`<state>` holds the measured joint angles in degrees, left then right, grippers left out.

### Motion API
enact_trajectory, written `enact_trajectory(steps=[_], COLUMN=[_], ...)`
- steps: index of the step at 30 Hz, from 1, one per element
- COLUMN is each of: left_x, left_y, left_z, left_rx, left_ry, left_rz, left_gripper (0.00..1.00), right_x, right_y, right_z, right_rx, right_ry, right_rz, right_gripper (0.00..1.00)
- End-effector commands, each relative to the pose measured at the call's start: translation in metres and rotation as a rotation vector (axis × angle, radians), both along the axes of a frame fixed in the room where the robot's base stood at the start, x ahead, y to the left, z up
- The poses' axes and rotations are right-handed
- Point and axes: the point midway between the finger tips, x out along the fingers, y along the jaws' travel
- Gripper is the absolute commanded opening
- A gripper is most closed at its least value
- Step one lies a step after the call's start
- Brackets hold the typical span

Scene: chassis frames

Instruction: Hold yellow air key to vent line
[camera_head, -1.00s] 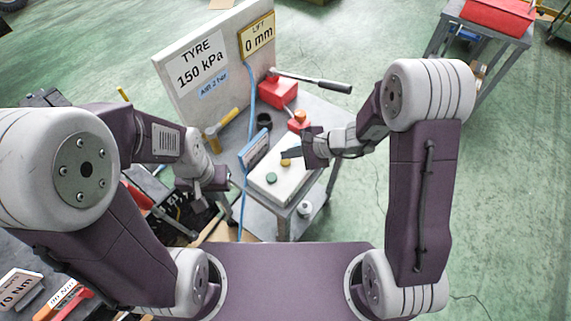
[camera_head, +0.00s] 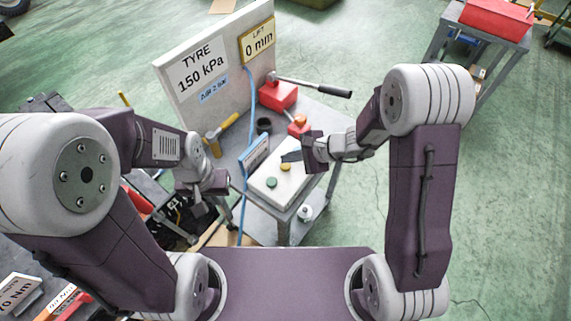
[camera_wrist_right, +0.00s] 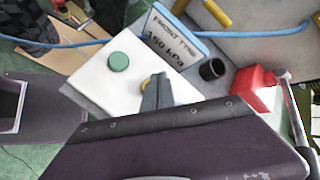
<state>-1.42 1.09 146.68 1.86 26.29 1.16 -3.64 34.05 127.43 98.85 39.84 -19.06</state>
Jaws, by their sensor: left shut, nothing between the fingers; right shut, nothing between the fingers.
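The yellow air key (camera_head: 285,167) is a round button on a white box (camera_head: 264,187) on the grey bench, behind a green key (camera_head: 271,183). My right gripper (camera_head: 291,156) is shut and empty, its tips close above and beside the yellow key. In the right wrist view the shut fingers (camera_wrist_right: 157,92) cover part of the yellow key (camera_wrist_right: 146,84); whether they touch it I cannot tell. The green key (camera_wrist_right: 118,61) is clear there. My left gripper (camera_head: 198,209) is shut and empty, left of the bench. The board sign reads TYRE 150 kPa (camera_head: 202,65).
A small blue-edged sign (camera_head: 255,153) stands along the white box's left side. A blue hose (camera_head: 250,105) hangs past the bench.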

Motion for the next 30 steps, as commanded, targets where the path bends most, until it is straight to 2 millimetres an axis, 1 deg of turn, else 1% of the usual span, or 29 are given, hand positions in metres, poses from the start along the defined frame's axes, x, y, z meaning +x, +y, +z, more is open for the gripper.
enact_trajectory(steps=[25,30], left_x=[0.0,0.0], left_y=[0.0,0.0], left_z=[-0.0001,-0.0052], left_rx=[0.0,0.0], left_ry=[0.0,0.0], left_rz=[0.0,0.0], left_gripper=[0.0,0.0], right_x=[-0.0001,0.0001], right_y=[0.0,0.0001], right_z=[-0.0001,-0.0039], right_rx=[0.0,0.0], right_ry=[0.0,-0.001], right_rz=[0.0,0.001], right_gripper=[0.0,0.0])
